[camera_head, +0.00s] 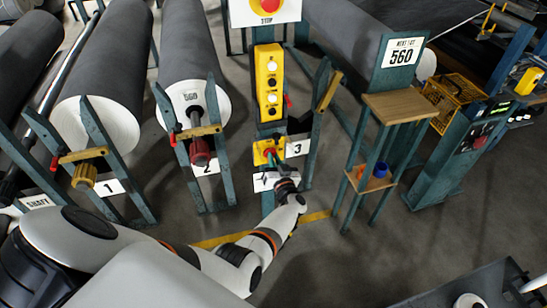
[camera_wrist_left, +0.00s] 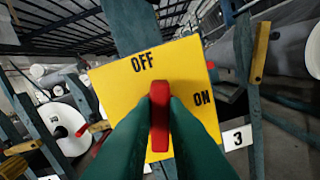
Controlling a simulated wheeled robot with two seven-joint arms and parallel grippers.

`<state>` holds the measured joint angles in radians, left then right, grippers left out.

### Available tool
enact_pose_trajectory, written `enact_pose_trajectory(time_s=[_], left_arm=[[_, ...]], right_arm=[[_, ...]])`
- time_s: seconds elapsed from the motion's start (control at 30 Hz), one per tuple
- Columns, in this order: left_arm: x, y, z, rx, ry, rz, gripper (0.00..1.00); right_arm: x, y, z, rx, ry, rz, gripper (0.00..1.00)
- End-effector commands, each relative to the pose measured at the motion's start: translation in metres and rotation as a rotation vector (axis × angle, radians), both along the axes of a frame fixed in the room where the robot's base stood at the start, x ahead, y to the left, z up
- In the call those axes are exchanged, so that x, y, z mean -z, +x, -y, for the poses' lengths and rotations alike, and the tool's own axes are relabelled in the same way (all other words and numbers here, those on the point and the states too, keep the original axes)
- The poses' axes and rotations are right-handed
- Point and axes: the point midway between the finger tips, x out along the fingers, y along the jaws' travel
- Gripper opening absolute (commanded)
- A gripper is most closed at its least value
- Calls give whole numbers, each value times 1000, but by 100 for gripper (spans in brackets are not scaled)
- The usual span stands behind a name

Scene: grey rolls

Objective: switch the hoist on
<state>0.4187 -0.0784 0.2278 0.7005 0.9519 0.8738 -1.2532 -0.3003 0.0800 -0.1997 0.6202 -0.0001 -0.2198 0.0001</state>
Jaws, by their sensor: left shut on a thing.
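The yellow switch plate (camera_head: 258,152) is on a teal post and shows large in the left wrist view (camera_wrist_left: 108,92). It bears the word OFF at its upper left and ON at its right. A red lever (camera_wrist_left: 159,92) stands out from its middle. The lever's upper end points up in that view, between the two words and closer to OFF. My left gripper (camera_wrist_left: 159,112) is shut on the lever, one green finger on each side. In the head view my left gripper (camera_head: 271,161) covers part of the plate. My right gripper is not in view.
A yellow button box (camera_head: 269,82) is above the plate, below a red STOP button (camera_head: 265,4). Large grey rolls (camera_head: 187,45) on teal stands are to the left. A wooden-topped stand (camera_head: 400,106) is to the right, with a blue cup (camera_head: 381,170) on its lower shelf.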

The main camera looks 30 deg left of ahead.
Motion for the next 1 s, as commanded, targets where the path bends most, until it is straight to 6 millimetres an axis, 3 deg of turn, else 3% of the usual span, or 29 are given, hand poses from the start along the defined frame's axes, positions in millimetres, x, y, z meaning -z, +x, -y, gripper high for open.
enact_pose_trajectory(time_s=[0.3, 1.0], left_arm=[[1, 2, 2, -1, 194, -230, 0], [9, 5, 5, 0, 619, -728, 0]], right_arm=[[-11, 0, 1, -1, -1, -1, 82], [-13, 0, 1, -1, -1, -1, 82]])
